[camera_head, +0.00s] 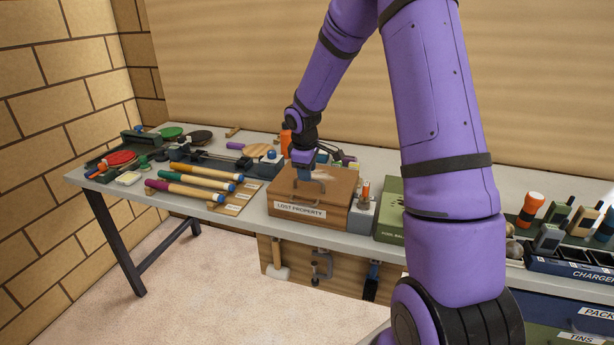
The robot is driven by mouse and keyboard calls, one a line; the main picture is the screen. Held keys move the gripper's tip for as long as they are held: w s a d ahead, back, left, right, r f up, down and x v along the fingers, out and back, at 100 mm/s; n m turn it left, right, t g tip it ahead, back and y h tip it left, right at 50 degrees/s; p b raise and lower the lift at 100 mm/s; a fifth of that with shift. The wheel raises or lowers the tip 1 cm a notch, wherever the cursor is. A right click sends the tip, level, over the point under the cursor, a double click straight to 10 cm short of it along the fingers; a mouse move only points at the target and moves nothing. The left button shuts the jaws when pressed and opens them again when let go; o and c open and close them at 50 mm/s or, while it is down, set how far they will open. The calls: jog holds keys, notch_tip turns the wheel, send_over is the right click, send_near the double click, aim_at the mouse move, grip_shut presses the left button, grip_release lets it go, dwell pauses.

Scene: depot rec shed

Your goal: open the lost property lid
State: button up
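The lost property box (290,206) is a brown wooden box with a white "LOST PROPERTY" label on its front. It stands near the front edge of the grey table, and its lid (329,187) looks closed. A dark handle shows near the lid's front edge. My gripper (311,178) points down over the lid, close to the handle. Its fingertips are small and partly hidden against the lid, so I cannot tell whether they are open, shut or touching the handle.
A green box (389,212) and a small grey holder (361,216) stand close to the right of the box. My arm hides part of the table. Tools hang below the table (153,199).

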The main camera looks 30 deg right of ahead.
jog(key=shift+w+d+f, duration=0.15)
jog(key=shift+f, duration=1)
grip_shut()
jog(key=shift+d+r, duration=0.1)
jog(key=shift+r, duration=0.05)
